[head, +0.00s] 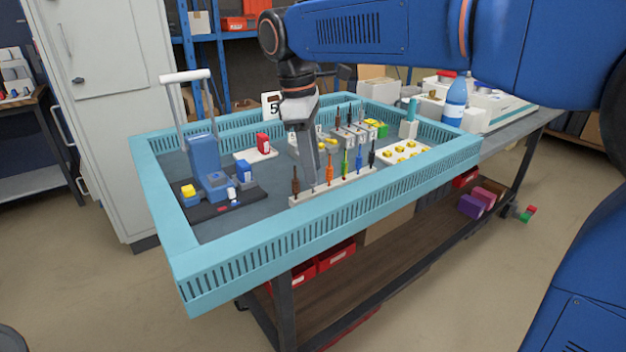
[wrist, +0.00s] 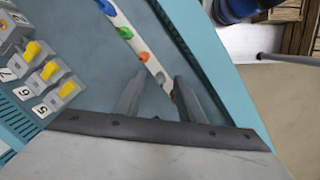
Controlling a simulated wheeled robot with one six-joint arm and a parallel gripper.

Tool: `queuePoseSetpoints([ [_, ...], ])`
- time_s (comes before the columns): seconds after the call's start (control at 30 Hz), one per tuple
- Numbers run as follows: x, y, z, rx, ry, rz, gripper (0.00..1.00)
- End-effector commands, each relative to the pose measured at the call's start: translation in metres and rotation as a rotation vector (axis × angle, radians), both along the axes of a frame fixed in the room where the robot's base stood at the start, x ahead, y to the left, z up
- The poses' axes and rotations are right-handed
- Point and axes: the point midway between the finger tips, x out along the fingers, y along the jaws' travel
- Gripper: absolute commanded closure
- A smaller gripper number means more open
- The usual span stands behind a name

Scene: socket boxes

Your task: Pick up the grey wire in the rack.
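The white wire rack (head: 340,188) stands along the near side of the blue-walled tray. It holds a row of upright wires: brown (head: 295,186), orange (head: 329,170), green (head: 345,163), blue (head: 359,156) and black (head: 371,154). The grey wire (wrist: 160,78) shows as a small grey spot in the rack in the wrist view, between the orange wire (wrist: 143,57) and the rack's near end. My gripper (head: 312,178) points down over the rack between the brown and orange wires. In the wrist view its fingers (wrist: 159,82) are apart, with the grey wire between their tips. I cannot tell if they touch it.
The tray's blue wall (head: 330,217) runs close beside the rack. Numbered socket boxes with yellow parts (wrist: 47,70) lie to the left in the wrist view. A blue stand (head: 205,160) is at the tray's left.

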Motion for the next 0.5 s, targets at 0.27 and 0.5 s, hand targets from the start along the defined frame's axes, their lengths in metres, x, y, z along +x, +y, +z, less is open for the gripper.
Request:
queuePoseSetpoints([
  [0.27, -0.002, -0.003, -0.029, 0.000, 0.000, 0.000, 0.65],
  [0.5, -0.002, -0.003, -0.031, 0.001, 0.000, 0.000, 0.65],
])
